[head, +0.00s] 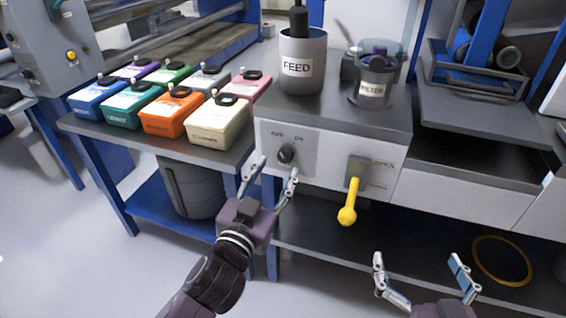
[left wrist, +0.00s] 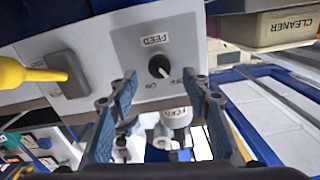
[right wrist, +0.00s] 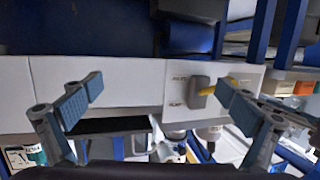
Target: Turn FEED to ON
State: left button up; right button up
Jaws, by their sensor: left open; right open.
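The FEED control is a small black knob (head: 286,155) on the grey panel of the white cabinet front. In the left wrist view the knob (left wrist: 159,66) has a white mark that appears to point towards the OFF label, with ON nearby. My left gripper (head: 276,168) is open just in front of the knob. Its fingers (left wrist: 160,95) are spread to either side below the knob in the left wrist view, apart from it. My right gripper (head: 418,262) is open and empty, low at the right, away from the knob; its fingers also show in the right wrist view (right wrist: 160,90).
A yellow lever (head: 348,205) on a grey block sticks out right of the knob. A FEED cup (head: 302,70) and a FILTER cup (head: 373,82) stand on the cabinet top. A yellow ring (head: 502,283) lies on the lower shelf.

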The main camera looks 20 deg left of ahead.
aim_at(283, 158)
pick_arm(q)
jog(key=shift+w, duration=2.55)
pick_arm(e)
jog(key=shift+w+a+r+t, duration=0.2)
jog(key=shift+r+t, duration=0.2)
jog(key=shift+r, duration=0.35)
jog(key=shift+w+a+r+t, duration=0.15)
jog(key=shift+r+t, duration=0.25)
jog(key=shift+r, duration=0.35)
pick_arm(q)
jog(key=shift+c, duration=0.3)
jog(key=c, duration=1.1)
pick_arm(e)
jog(key=shift+d+f, duration=0.1)
jog(key=shift+f, duration=0.05)
